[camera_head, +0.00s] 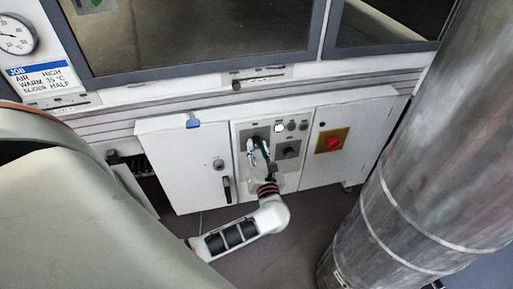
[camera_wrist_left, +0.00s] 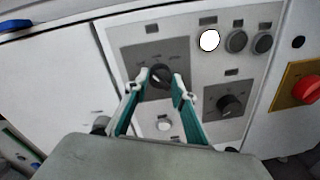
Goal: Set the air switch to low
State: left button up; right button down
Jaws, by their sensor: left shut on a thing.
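The control panel (camera_head: 240,130) is on the front of a white cabinet. A black rotary switch (camera_wrist_left: 160,74) sits on a grey plate at the panel's upper left; its small lettering is too blurred to read. My left gripper (camera_wrist_left: 163,82) has its two fingers on either side of this knob, shut on it. In the head view the left gripper (camera_head: 258,143) reaches the panel from below and mostly covers the knob. The knob's exact pointer direction is hard to tell. My right gripper is not in view.
A second black knob (camera_wrist_left: 230,105) is at lower right. A white lit lamp (camera_wrist_left: 209,40) and dark round buttons are above it. A red switch on yellow (camera_head: 332,142) is further right. A thick metal column (camera_head: 430,150) stands right.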

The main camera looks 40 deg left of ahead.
pick_arm(q)
jog(key=shift+r+m, duration=0.15)
jog(key=shift+m, duration=0.25)
jog(key=shift+m+p, duration=0.35)
jog(key=shift+m, duration=0.15)
jog(key=shift+r+m+p, duration=0.1)
jog(key=shift+m+p, duration=0.5)
jog(key=shift+m, duration=0.5)
jog(key=shift+m+p, duration=0.5)
jog(key=shift+m, duration=0.6)
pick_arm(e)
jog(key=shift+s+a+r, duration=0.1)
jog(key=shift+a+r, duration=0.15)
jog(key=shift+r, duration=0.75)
pick_arm(q)
jog(key=shift+f+m+g, duration=0.2)
jog(key=shift+m+g, duration=0.1)
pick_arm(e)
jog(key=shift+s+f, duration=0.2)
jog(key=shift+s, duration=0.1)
